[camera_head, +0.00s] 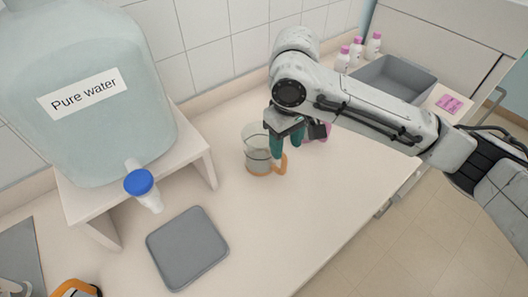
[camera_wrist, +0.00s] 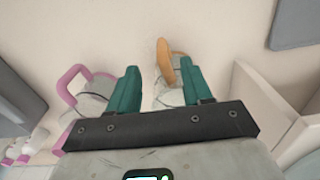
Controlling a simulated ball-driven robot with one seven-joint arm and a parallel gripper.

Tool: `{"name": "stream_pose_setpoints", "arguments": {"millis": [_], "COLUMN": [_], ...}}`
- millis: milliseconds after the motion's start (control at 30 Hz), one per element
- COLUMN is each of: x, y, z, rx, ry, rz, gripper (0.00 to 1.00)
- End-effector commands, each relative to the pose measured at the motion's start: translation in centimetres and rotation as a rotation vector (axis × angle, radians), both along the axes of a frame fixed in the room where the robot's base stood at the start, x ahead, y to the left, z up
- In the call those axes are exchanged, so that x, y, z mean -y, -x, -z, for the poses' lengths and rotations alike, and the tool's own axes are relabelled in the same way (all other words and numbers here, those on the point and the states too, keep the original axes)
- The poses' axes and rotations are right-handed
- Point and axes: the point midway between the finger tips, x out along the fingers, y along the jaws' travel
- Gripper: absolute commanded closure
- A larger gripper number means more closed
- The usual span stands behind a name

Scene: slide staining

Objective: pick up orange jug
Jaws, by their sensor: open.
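The orange jug (camera_head: 256,150) is a clear jug with an orange handle and base edge, standing upright on the counter in the head view. In the wrist view its orange handle (camera_wrist: 166,62) shows close to the right fingertip, with its clear body partly hidden behind the gripper. My gripper (camera_head: 286,150) is open, with green fingers pointing down just beside the jug at its handle side. In the wrist view my gripper (camera_wrist: 158,84) has its fingers apart, and nothing is clearly held between them. I cannot tell whether a finger touches the jug.
A pink-handled jug (camera_wrist: 75,88) stands left of the fingers in the wrist view. A large pure-water tank (camera_head: 90,90) sits on a white stand (camera_head: 198,165). A grey mat (camera_head: 187,248) lies in front. A grey bin (camera_head: 393,82) and pink-capped bottles (camera_head: 357,50) are at the back.

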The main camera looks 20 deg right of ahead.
Motion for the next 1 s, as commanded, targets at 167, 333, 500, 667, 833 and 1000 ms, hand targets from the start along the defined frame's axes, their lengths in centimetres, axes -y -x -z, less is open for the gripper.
{"name": "stream_pose_setpoints", "arguments": {"millis": [167, 333, 500, 667, 833, 1000], "x": [0.0, -0.2, -0.3, -0.4, -0.4, -0.4], "y": [0.0, 0.2, 0.2, 0.2, 0.2, 0.2], "z": [1.4, 3.1, 5.5, 6.5, 6.6, 6.6], "rx": [0.000, -0.001, -0.001, 0.000, 0.001, 0.001], "ry": [0.000, 0.001, 0.001, 0.000, 0.000, 0.000], "rz": [-0.001, -0.001, 0.000, -0.001, -0.001, -0.001], "gripper": [0.51, 0.51, 0.51, 0.51, 0.51, 0.64]}}
